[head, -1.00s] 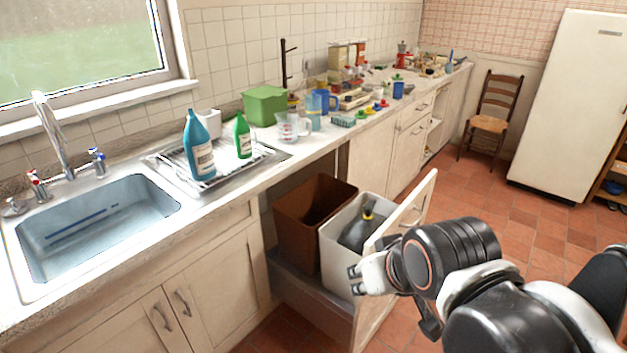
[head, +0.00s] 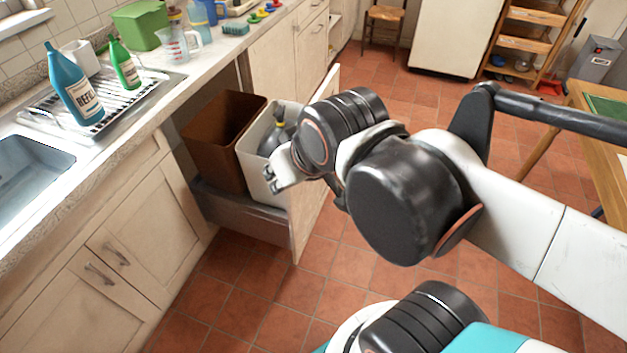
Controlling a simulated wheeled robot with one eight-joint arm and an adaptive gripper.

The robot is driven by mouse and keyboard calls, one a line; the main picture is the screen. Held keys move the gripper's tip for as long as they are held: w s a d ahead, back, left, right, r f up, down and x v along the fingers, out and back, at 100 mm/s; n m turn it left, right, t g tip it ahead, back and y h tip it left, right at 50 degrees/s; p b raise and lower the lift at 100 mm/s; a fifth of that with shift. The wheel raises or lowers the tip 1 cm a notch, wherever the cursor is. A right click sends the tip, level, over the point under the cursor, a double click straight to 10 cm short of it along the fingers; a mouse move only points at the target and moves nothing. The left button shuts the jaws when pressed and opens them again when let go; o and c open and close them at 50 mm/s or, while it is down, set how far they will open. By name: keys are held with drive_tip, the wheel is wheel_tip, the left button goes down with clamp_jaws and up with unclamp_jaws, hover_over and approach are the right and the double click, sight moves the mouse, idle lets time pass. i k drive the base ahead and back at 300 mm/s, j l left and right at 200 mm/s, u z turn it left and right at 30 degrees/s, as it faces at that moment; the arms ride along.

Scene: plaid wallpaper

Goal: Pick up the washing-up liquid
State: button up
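A green bottle (head: 124,65) stands upright on the draining rack (head: 150,80) beside the sink. A larger blue bottle (head: 74,88) labelled "REFILL" stands left of it on the same rack. I cannot read the green bottle's label, so I cannot tell for sure which is the washing-up liquid. My gripper (head: 271,179) is in front of the white bin in the pulled-out drawer, well right of and apart from both bottles. Its small fingertips appear apart, with nothing between them.
The open drawer holds a brown bin (head: 215,140) and a white bin (head: 262,185) with a dark bottle (head: 277,137) inside. Its front (head: 318,200) juts into the room. A measuring jug (head: 180,44) and green box (head: 140,25) stand near the rack. A table (head: 585,125) is right.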

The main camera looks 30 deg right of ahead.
sight(120, 57)
drive_tip(key=i+j, duration=0.45)
drive_tip(key=i, duration=0.15)
drive_tip(key=i+j, duration=0.45)
drive_tip(key=i, duration=0.15)
